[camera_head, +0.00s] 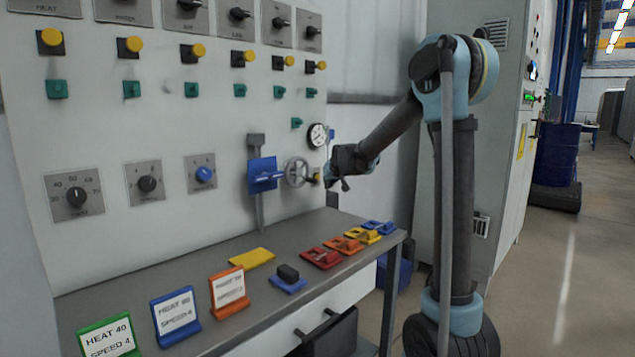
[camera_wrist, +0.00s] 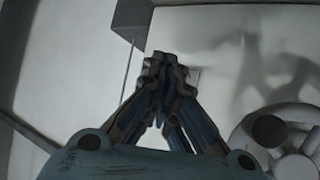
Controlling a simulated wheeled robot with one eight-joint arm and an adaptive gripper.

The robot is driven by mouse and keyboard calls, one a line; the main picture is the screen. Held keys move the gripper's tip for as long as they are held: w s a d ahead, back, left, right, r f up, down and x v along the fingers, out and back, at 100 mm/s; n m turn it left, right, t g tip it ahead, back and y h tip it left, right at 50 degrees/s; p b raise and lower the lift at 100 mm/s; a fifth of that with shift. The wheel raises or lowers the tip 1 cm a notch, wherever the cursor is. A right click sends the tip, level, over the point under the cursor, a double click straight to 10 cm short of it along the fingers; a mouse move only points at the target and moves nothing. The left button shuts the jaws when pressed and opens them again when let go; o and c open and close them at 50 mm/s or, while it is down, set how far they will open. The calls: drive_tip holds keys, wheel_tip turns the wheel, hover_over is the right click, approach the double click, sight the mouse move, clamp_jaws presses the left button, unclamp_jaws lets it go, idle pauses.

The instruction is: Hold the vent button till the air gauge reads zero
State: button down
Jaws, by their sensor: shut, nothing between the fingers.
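The round air gauge (camera_head: 317,135) with a white dial is on the panel at the right, above and right of the handwheel; its needle is too small to read. A small yellow-orange button (camera_head: 316,174), which seems to be the vent button, sits just right of the wheel. My gripper (camera_head: 330,181) is shut and empty, with its tips close to the right of this button; I cannot tell if they touch it. In the wrist view the closed fingers (camera_wrist: 163,62) point at the pale panel, and the button does not show.
The grey handwheel (camera_head: 296,172) is left of my gripper and also shows at the wrist view's lower right (camera_wrist: 292,140). Below, a grey bench (camera_head: 205,272) carries signs and coloured blocks.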

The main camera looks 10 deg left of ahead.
drive_tip(key=shift+s+d, duration=1)
drive_tip(key=shift+d, duration=0.3)
drive_tip(key=shift+d, duration=0.1)
drive_tip(key=s+d+f+g+h, duration=0.1)
drive_tip(key=s+d, duration=0.5)
drive_tip(key=s, duration=0.2)
drive_tip(key=s+d+f+m+g, duration=0.1)
drive_tip(key=s+d+f, duration=0.1)
drive_tip(key=s+d, duration=0.3)
drive_tip(key=s+d+f+m+g+h, duration=0.1)
drive_tip(key=s+d, duration=0.5)
drive_tip(key=s, duration=0.6)
drive_tip(key=shift+d+f+g+h, duration=0.3)
drive_tip(key=shift+d+f, duration=0.05)
drive_tip(key=shift+f, duration=0.15)
drive_tip(key=s+d+f+g, duration=0.1)
drive_tip(key=s+f, duration=0.3)
drive_tip(key=s, duration=0.4)
drive_tip(key=s+d+f+m+g, duration=0.1)
drive_tip(key=s+d+f, duration=0.3)
drive_tip(key=s, duration=0.5)
drive_tip(key=s+d+f+m+g+h, duration=0.1)
drive_tip(key=s+d+f+g, duration=0.1)
drive_tip(key=s+f, duration=0.3)
drive_tip(key=s+d, duration=0.1)
drive_tip(key=s, duration=0.2)
drive_tip(key=shift+s, duration=0.4)
drive_tip(key=shift+f, duration=0.1)
